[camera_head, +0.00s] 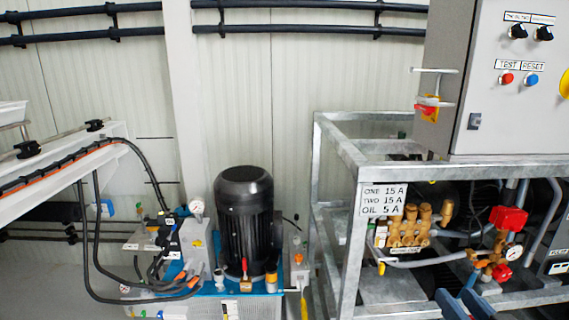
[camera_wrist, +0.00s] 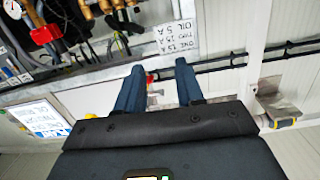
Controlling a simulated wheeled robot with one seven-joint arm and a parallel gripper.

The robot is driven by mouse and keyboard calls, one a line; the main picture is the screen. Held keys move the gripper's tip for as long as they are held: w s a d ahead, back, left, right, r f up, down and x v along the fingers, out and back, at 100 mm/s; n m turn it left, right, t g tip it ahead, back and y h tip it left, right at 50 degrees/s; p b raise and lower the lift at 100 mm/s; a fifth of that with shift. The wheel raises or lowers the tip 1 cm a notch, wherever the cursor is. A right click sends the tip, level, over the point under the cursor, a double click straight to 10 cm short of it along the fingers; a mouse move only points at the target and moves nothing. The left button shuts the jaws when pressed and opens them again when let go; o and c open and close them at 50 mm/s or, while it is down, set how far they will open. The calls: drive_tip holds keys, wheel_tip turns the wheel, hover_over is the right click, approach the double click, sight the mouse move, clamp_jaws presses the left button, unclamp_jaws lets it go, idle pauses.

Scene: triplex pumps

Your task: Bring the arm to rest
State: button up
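My gripper shows its two dark blue fingers at the bottom right of the head view (camera_head: 464,303). In the wrist view the fingers (camera_wrist: 158,82) stand apart with a clear gap and nothing between them. It is open and empty, in front of the metal frame of the pump unit. Most of my arm is out of view in the head view. The wrist view is turned, so the label sign appears upside down.
A galvanized frame (camera_head: 343,245) holds brass valves (camera_head: 408,230), red fittings (camera_head: 508,219) and a label sign (camera_head: 384,201). A grey control box (camera_head: 495,110) stands on it. A black motor (camera_head: 246,215) on a blue-topped unit stands left. The wall behind is bare between pipes.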

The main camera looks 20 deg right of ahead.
drive_tip(key=s+a+f+y, duration=0.1)
drive_tip(key=s+a+f, duration=0.2)
drive_tip(key=s+a, duration=0.3)
drive_tip(key=s+a+f, duration=0.3)
drive_tip(key=s+a, duration=0.1)
drive_tip(key=s, duration=0.4)
drive_tip(key=s+a+r+n+y+p, duration=0.1)
drive_tip(key=s+a, duration=0.1)
drive_tip(key=s, duration=0.5)
drive_tip(key=s+a+r+n+g+y, duration=0.1)
drive_tip(key=s+a+n+y, duration=0.1)
drive_tip(key=s, duration=0.5)
drive_tip(key=shift+r+n+g+p, duration=0.3)
drive_tip(key=shift+r+p, duration=0.05)
drive_tip(key=shift+r, duration=0.05)
clamp_jaws()
idle(1.5)
